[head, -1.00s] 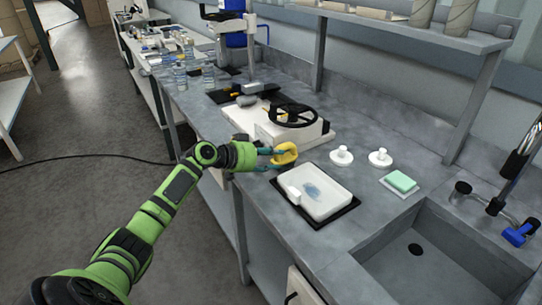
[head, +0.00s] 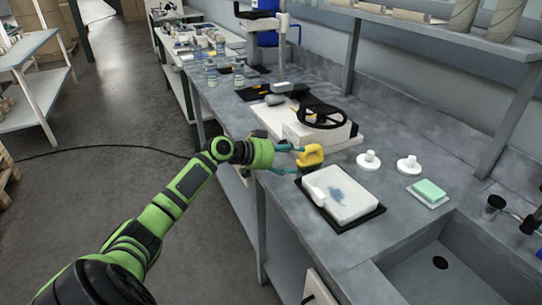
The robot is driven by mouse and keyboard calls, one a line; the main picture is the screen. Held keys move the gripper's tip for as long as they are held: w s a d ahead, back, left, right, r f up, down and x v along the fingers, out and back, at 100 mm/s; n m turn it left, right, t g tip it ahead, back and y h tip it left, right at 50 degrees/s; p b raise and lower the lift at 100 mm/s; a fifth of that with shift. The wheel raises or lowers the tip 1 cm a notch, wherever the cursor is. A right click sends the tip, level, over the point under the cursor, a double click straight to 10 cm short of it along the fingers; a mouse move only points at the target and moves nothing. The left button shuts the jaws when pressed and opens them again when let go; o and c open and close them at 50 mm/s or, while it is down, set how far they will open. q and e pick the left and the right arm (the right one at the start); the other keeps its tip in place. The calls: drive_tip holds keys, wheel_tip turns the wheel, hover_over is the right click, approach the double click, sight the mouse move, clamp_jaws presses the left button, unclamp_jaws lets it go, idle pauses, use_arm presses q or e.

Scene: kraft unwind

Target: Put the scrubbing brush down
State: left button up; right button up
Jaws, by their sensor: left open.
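The scrubbing brush (head: 311,156) has a yellow handle and a darker underside. It is at the counter's front, between the white machine with the black wheel and the white tray, and looks upright on the counter. My left gripper (head: 296,160) is open, with its teal fingers apart just left of the brush and their tips close to it. I cannot tell whether a fingertip still touches it. My right gripper is not in view.
A white tray (head: 356,203) with a blue stain lies on a black mat (head: 366,222). Two white knobbed pieces (head: 368,161) and a green sponge (head: 429,190) on a small dish are to the right. The white machine (head: 318,133) stands behind the brush. A sink (head: 432,283) is at the lower right.

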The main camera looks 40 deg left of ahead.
use_arm(q)
drive_tip(key=b+v, duration=0.1)
drive_tip(key=v, duration=0.8)
drive_tip(key=shift+b, duration=0.4)
drive_tip(key=shift+s+a, duration=0.1)
